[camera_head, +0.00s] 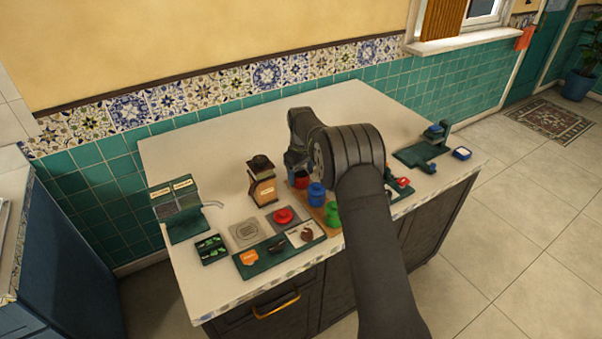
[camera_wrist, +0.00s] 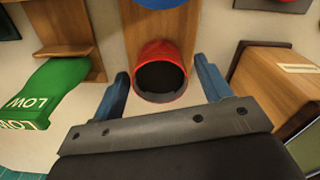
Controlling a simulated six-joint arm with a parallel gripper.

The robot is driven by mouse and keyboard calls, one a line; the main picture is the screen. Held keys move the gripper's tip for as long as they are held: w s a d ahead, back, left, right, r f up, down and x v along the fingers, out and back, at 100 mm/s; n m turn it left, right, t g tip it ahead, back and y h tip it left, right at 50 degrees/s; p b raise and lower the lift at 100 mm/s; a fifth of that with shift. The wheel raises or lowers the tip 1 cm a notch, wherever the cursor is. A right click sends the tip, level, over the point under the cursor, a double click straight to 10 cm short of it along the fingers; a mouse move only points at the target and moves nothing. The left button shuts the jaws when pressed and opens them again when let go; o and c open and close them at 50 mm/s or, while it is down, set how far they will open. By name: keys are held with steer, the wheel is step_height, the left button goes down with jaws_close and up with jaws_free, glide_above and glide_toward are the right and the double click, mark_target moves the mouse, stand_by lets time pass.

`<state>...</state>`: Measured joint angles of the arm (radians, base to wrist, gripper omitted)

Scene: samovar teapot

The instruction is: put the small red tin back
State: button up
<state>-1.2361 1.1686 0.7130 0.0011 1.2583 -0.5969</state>
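The small red tin (camera_wrist: 160,88) shows in the middle of the wrist view, with its dark open mouth toward the camera. It is over or on a wooden board (camera_wrist: 118,40); I cannot tell whether it touches the board. My gripper (camera_wrist: 162,70) is open, with one blue finger on each side of the tin and a gap on both sides. In the head view the red tin (camera_head: 302,182) shows partly below my gripper (camera_head: 296,164), beside a blue tin (camera_head: 317,195) and a green tin (camera_head: 333,215). My arm hides part of the board there.
A wooden box with a dark top (camera_head: 263,183) stands close left of the tin; its side (camera_wrist: 270,85) is near the right finger in the wrist view. A green LOW piece (camera_wrist: 50,90) is at left. A red round object (camera_head: 284,216) sits on a grey pad. The counter's back is clear.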

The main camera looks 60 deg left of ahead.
steer(key=shift+r, duration=0.15)
step_height(320, 180, up, 12)
stand_by(0.6)
step_height(320, 180, down, 13)
steer(key=shift+r, duration=0.2)
step_height(320, 180, up, 3)
steer(key=shift+r, duration=0.75)
